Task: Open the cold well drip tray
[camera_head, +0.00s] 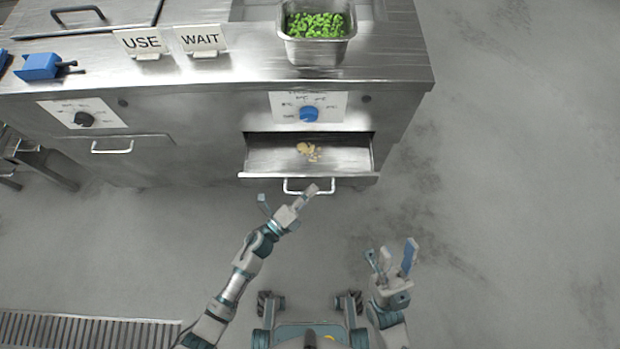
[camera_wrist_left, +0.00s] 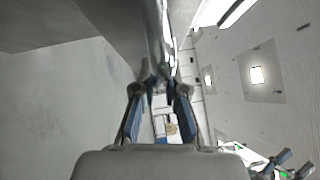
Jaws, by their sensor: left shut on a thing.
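The cold well drip tray (camera_head: 350,157) is a shallow metal drawer under the right part of the counter. It stands pulled out, with its inside showing and some pale tan scraps (camera_head: 308,152) lying in it. Its front has a light bar handle (camera_head: 293,188). My right gripper (camera_head: 398,254) is open and empty, lower right of the tray.
A metal pan of green pieces (camera_head: 283,38) sits on the counter above the tray. A blue knob (camera_head: 309,114) is on the panel between them. A second drawer with a handle (camera_head: 112,150) is shut at the left. USE (camera_head: 142,41) and WAIT (camera_head: 202,38) signs stand on top. Floor at right is clear.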

